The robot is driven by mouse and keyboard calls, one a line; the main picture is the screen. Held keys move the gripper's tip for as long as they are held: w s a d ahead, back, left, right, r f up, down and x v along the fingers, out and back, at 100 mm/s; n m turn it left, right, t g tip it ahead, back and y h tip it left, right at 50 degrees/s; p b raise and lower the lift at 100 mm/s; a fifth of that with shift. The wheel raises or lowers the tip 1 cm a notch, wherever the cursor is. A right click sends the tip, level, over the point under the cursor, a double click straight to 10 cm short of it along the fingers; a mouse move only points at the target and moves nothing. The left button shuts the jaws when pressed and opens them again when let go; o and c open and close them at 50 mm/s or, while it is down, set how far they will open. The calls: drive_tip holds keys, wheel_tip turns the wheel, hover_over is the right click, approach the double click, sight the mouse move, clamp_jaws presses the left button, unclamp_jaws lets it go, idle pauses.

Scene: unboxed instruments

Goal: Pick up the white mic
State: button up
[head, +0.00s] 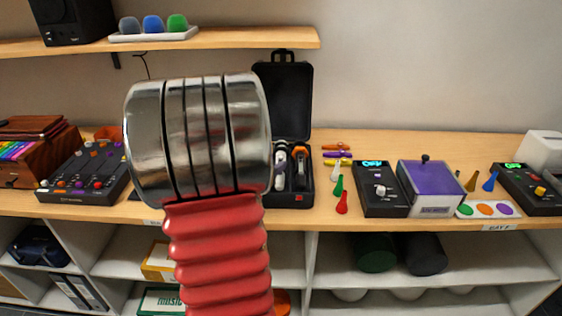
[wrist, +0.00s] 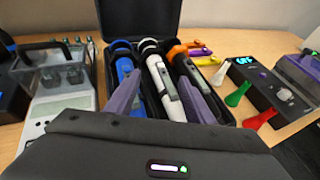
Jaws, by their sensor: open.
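The white mic (wrist: 162,80) lies in an open black case (wrist: 97,70), between a blue mic (wrist: 124,66) and a dark mic with an orange ring (wrist: 187,66). In the head view the white mic (head: 281,158) shows only partly, in the case (head: 311,180) beside my arm. My gripper (wrist: 160,80) is open, with its two grey-purple fingers on either side of the white mic in the wrist view. Nothing is held. I cannot tell whether the fingers touch the mics. In the head view my arm hides the gripper and the left of the case.
The case lid (head: 283,95) stands upright behind the mics. Right of the case are small white, green (head: 338,187) and red (head: 342,203) cones, coloured clips (head: 337,154) and a black device (head: 380,205). A grey box with a handle (wrist: 55,95) stands left. A shelf (head: 240,38) hangs above.

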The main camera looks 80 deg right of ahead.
sight(279, 160)
drive_tip(key=shift+d, duration=0.1)
drive_tip(key=shift+x, duration=2.55)
drive_tip(key=shift+s, duration=0.1)
drive_tip(key=shift+c, duration=0.5)
clamp_jaws()
